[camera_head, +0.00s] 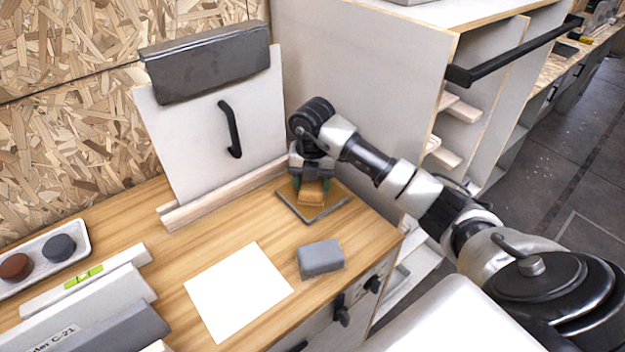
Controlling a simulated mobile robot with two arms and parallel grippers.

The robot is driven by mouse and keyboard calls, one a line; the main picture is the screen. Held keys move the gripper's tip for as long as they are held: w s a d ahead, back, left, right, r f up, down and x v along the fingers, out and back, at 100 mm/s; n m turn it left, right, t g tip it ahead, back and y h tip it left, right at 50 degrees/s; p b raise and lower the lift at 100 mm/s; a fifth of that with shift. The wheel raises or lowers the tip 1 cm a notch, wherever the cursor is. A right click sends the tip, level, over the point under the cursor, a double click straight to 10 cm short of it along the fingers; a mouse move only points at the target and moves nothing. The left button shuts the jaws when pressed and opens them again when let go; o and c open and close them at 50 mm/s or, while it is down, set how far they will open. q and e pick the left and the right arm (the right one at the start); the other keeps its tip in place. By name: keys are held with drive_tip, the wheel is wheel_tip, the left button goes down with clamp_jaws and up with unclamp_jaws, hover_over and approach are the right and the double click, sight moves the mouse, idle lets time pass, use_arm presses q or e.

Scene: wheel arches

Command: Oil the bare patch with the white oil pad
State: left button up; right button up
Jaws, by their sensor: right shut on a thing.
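My right gripper (311,176) reaches in from the right, pointing down. It is shut on a small orange-tan block (311,197), low over a shallow square tray with a dark rim (326,214). I cannot tell whether the block touches the tray's floor. The gripper hides part of both. The block looks tan rather than white, and I cannot make out a white oil pad for certain. A flat white square sheet (240,291) lies on the bench front. I cannot clearly pick out a bare patch. My left gripper is out of view.
A grey block (320,257) sits right of the sheet. A white panel with a black handle (231,129) leans behind, a dark grey piece (208,62) at its top. Left are a tray (84,232) with two round pucks and long boxes (108,325). A cabinet (370,70) stands behind the arm.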

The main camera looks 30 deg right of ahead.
drive_tip(key=shift+r+p, duration=2.75)
drive_tip(key=shift+r, duration=0.75)
